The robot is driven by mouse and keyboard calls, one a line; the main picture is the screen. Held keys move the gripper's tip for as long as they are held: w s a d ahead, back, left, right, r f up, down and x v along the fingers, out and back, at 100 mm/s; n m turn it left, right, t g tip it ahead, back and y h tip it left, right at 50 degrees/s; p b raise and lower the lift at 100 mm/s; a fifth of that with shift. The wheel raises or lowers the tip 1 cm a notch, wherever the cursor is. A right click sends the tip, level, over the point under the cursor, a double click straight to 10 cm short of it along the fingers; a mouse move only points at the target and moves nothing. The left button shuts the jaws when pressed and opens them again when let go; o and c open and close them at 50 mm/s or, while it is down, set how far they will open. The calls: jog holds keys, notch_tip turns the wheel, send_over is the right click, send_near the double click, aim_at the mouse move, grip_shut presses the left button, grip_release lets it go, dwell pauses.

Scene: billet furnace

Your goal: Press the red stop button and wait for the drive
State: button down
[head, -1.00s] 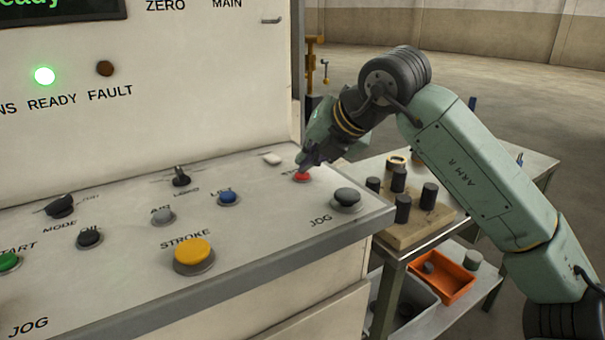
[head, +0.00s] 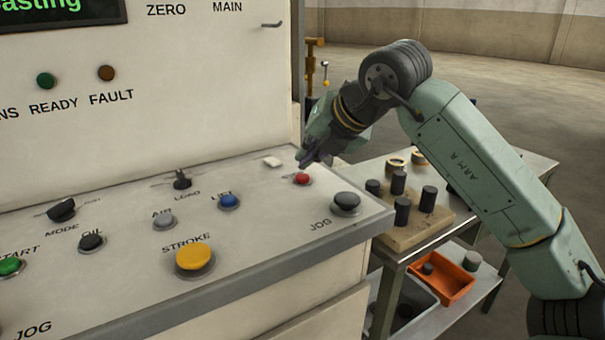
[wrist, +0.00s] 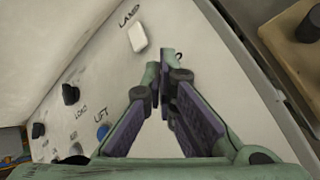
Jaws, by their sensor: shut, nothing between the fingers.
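The red stop button (head: 303,179) sits on the sloped control panel (head: 270,250), near its far right end. My gripper (head: 302,160) is shut and empty, just above and behind the red button in the head view, with a small gap between them. In the wrist view my gripper's fingertips (wrist: 165,68) meet over the panel and the red button is hidden. The display (head: 60,12) shows green text ending in "asting". The READY lamp (head: 45,81) is dark green and unlit. The FAULT lamp (head: 106,73) is also unlit.
Near the red button are a black JOG button (head: 346,201), a blue LIFT button (head: 229,201) and a white lamp (head: 272,162). A yellow STROKE button (head: 194,256) is at the front. A table (head: 400,250) with dark cylinders stands to the right.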

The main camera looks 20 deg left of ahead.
aim_at(307, 175)
jog(key=shift+r+p, duration=1.65)
jog(key=shift+r, duration=0.95)
jog(key=shift+f, duration=0.1)
